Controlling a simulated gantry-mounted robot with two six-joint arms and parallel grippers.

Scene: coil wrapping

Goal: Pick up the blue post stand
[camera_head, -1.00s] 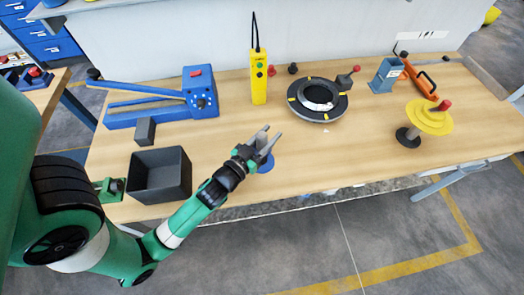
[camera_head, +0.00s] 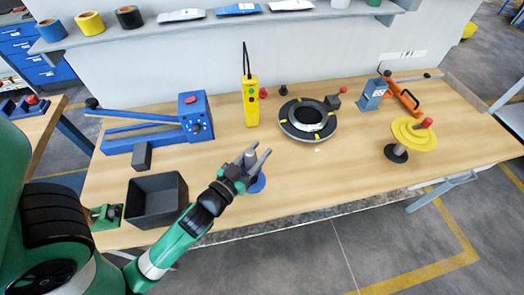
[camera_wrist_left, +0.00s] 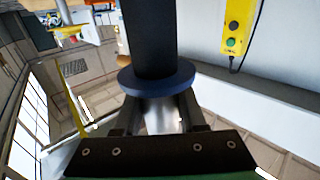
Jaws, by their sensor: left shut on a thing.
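The blue post stand shows in the head view as a small blue disc (camera_head: 257,184), partly hidden behind my left gripper (camera_head: 256,157), near the front middle of the table. In the left wrist view, its blue disc (camera_wrist_left: 157,79) adjoins a wide black cylinder (camera_wrist_left: 148,35), and a shiny metal post (camera_wrist_left: 163,115) lies between my left gripper's fingers (camera_wrist_left: 162,114). The left gripper is shut on the stand. Whether the stand touches the table is hard to tell. My right gripper is in neither view.
A dark open bin (camera_head: 157,199) stands left of the gripper, with a grey block (camera_head: 142,156) behind it. A black ring with yellow marks (camera_head: 307,119) lies behind right. A yellow disc on a stand (camera_head: 413,134) is farther right. The front right table is clear.

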